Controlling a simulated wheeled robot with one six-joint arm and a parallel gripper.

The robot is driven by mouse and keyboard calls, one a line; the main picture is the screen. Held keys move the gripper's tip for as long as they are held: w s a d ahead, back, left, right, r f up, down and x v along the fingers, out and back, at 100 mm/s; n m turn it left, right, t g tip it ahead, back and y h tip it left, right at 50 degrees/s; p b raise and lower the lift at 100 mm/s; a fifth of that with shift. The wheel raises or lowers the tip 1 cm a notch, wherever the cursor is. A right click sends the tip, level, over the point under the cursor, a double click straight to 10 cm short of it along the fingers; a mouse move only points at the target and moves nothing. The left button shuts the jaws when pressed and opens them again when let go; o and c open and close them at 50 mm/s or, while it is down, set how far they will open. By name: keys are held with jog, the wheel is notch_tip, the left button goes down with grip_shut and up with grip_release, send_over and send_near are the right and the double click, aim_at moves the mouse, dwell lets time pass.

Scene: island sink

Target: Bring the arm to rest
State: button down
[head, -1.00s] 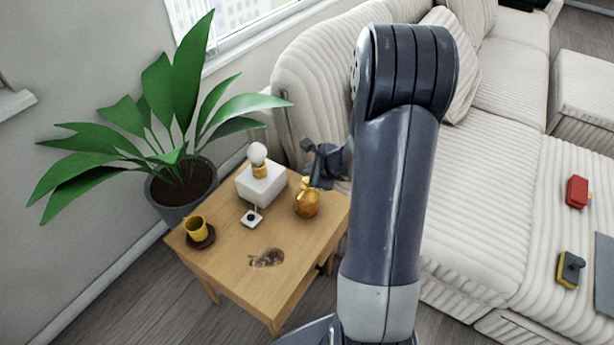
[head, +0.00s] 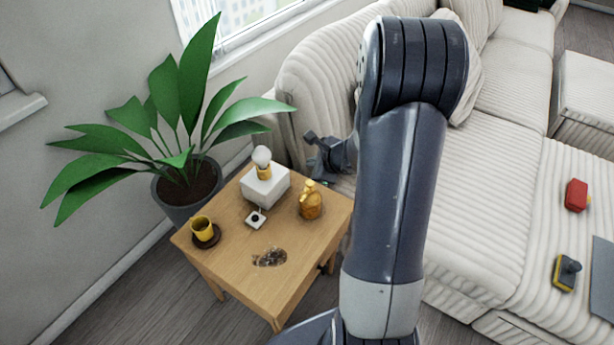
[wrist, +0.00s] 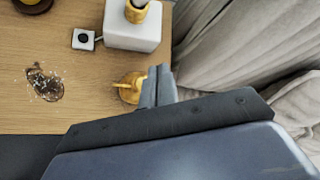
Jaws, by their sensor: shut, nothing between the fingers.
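My gripper (head: 313,139) is in the head view, at the back right of the wooden side table (head: 235,262), above its far edge and close to the sofa. Part of my arm hides what lies behind it. In the wrist view my gripper (wrist: 158,80) is shut with its fingers together and empty. The golden bottle (head: 311,203) stands on the table below and in front of the gripper. In the wrist view the bottle (wrist: 130,88) shows just left of the fingers, partly hidden by them.
The table also holds a white box lamp (head: 266,184), a small white switch box (head: 256,218), a yellow cup (head: 203,228) on a dark saucer and a dark speckled patch (head: 270,257). A potted plant (head: 187,188) stands left, the sofa (head: 470,205) right.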

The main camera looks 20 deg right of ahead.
aim_at(312, 185)
jog(key=shift+f, duration=0.1)
jog(key=shift+f+b, duration=2.4)
jog(key=shift+f, duration=0.5)
jog(key=shift+a, duration=0.1)
